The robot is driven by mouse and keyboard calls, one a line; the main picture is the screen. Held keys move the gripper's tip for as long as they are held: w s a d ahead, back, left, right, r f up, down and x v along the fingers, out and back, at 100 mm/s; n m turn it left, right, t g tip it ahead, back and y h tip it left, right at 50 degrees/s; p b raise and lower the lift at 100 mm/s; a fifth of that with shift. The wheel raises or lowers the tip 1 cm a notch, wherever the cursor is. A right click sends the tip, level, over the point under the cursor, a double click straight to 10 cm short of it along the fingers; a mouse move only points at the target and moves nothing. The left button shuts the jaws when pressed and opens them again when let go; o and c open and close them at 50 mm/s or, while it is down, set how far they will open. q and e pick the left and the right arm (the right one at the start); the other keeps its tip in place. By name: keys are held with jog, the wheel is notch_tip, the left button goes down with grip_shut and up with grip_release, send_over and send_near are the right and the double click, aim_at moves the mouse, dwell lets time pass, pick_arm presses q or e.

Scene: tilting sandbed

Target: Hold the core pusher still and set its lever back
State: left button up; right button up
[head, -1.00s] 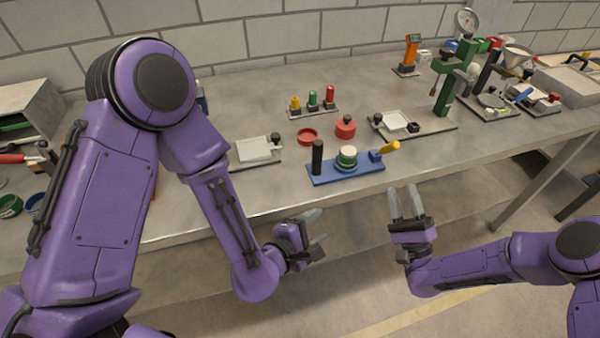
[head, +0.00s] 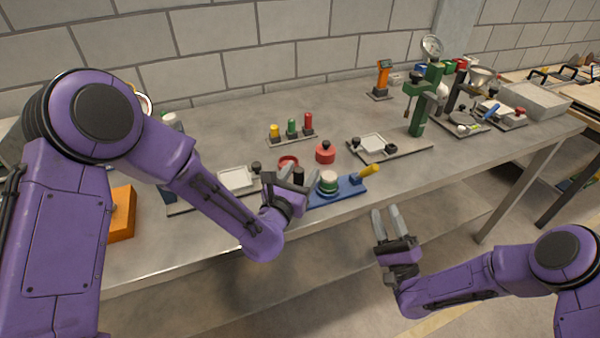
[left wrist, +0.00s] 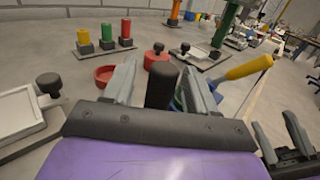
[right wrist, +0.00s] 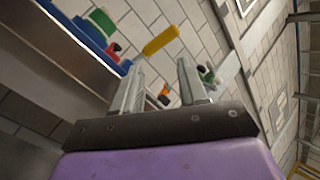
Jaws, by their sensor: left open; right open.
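The core pusher (head: 345,189) has a blue base at the bench's front edge, with a round green and white piece (head: 328,180) in its middle. Its black post (head: 298,175) stands at the left end; its yellow lever (head: 370,170) slants up at the right end. My left gripper (head: 294,180) is open at the post. In the left wrist view the post (left wrist: 162,85) stands between the spread fingers; contact cannot be told. My right gripper (head: 384,212) is open and empty in front of the bench, below the lever. The right wrist view shows the lever (right wrist: 160,41) beyond its fingers.
Behind the pusher are a red dish (head: 288,162), a red knobbed piece (head: 325,154) and a rack of coloured pegs (head: 292,131). White-topped plates (head: 238,179) lie to the left and behind. A green stand (head: 419,110) is further right. An orange block (head: 122,214) is at left.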

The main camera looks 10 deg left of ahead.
pick_arm(q)
jog(key=shift+w+d, duration=0.15)
jog(key=shift+w, duration=0.3)
